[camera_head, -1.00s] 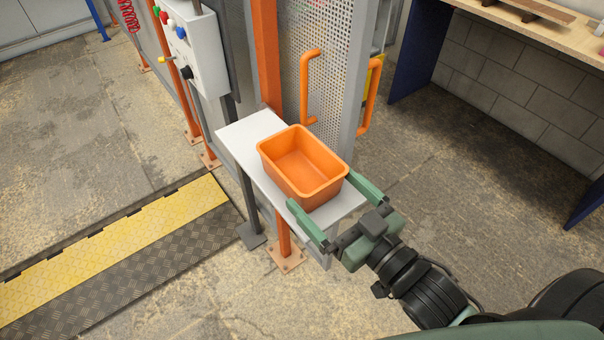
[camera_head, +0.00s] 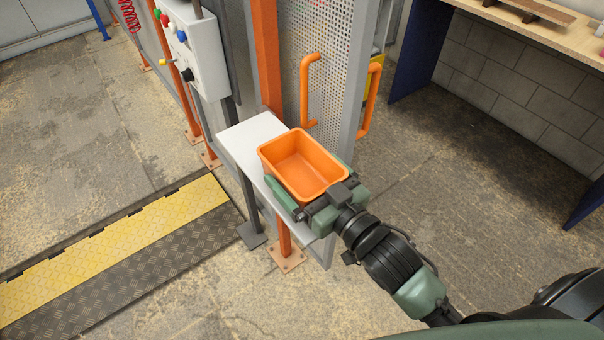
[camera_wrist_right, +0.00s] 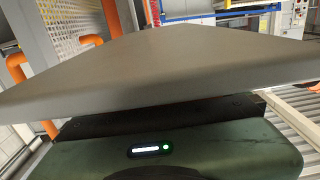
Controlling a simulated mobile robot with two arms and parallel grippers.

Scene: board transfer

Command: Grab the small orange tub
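The small orange tub (camera_head: 303,165) stands upright and looks empty on a white shelf (camera_head: 247,138) in the head view. My right gripper (camera_head: 307,178) reaches in from the lower right. Its fingers are spread along two opposite sides of the tub, with the palm close to the near end. The left-hand finger is in full view; the tub hides most of the other one. I cannot tell whether either finger touches the tub. The right wrist view shows the green gripper body (camera_wrist_right: 180,145) below a grey slab, with no tub visible. My left gripper is not in view.
A perforated fence panel with orange handles (camera_head: 309,90) stands just behind the shelf. A control box (camera_head: 195,50) with coloured buttons is at upper left. A yellow and dark floor ramp (camera_head: 130,255) lies left. A wooden-topped bench (camera_head: 540,25) is at upper right.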

